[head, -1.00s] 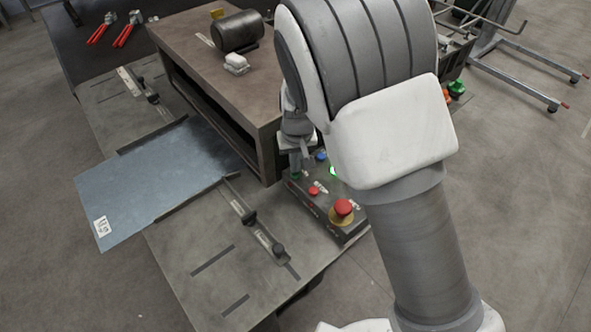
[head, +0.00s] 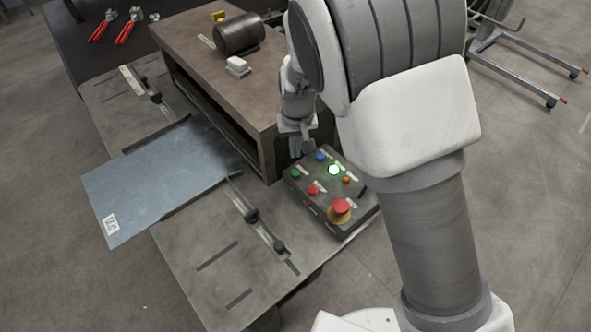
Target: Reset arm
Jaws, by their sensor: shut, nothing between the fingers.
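My arm, white and grey, fills the right middle of the head view. My gripper (head: 301,143) points down just behind the back left of the control box (head: 333,195), beside the wooden-brown machine housing. Its fingers look closed and hold nothing. The fingertips are small in view, and I cannot tell exactly how high above the box they are. The box carries several coloured buttons, a lit green-white one (head: 334,169) and a red emergency stop (head: 339,206) on a yellow base.
A metal sheet (head: 150,185) with a white label lies on the machine table (head: 215,265), partly under the housing (head: 215,75). A dark motor (head: 239,33) sits on the housing. Red-handled tools (head: 127,27) lie on a dark table behind. A metal rack (head: 520,75) stands right.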

